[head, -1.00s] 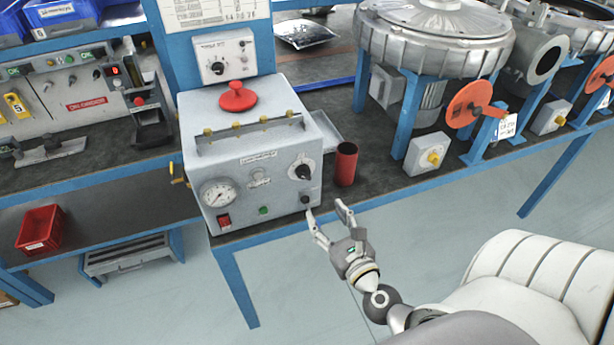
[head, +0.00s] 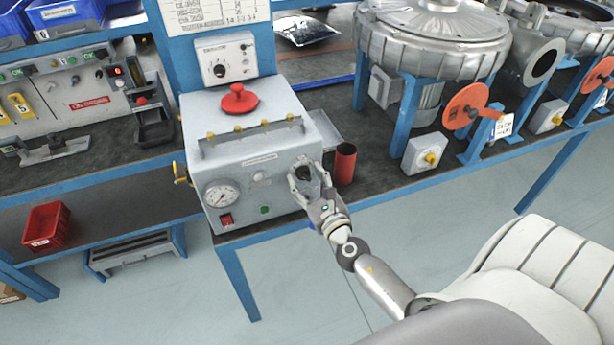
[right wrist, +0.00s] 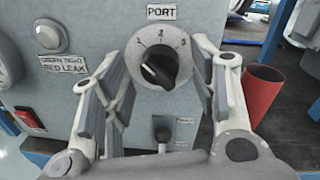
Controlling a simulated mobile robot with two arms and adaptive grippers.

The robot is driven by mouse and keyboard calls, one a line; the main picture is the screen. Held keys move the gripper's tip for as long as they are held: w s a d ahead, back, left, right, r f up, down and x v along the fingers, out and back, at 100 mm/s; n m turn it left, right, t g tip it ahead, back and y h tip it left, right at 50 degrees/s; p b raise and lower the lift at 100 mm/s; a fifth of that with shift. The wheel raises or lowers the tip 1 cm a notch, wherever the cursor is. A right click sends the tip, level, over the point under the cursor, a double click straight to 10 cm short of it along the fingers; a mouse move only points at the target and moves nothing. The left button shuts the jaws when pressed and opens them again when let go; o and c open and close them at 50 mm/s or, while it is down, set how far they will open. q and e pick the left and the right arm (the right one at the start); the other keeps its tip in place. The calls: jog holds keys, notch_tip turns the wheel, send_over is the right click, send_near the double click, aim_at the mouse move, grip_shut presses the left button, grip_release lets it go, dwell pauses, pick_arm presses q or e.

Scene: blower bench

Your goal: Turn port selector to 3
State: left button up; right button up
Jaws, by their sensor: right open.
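The port selector is a black knob on a round pale dial marked 1, 2 and 3, under a PORT label, on the grey test box (head: 240,165). In the right wrist view the knob (right wrist: 158,68) appears turned toward the upper left, on the side of the 1. My right gripper (head: 306,173) is open in front of the dial. In the right wrist view its fingers (right wrist: 160,62) stand left and right of the knob, with gaps on both sides. In the head view the gripper partly hides the dial. My left gripper is not in view.
A red cylinder (head: 345,163) stands just right of the box. A small black lever (right wrist: 162,133) sits below the dial. A gauge (head: 222,195) and a red switch (head: 226,219) are on the box's left front. The floor before the bench is clear.

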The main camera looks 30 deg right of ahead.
jog(key=shift+w, duration=0.25)
jog(key=c, duration=1)
jog(key=shift+c, duration=0.2)
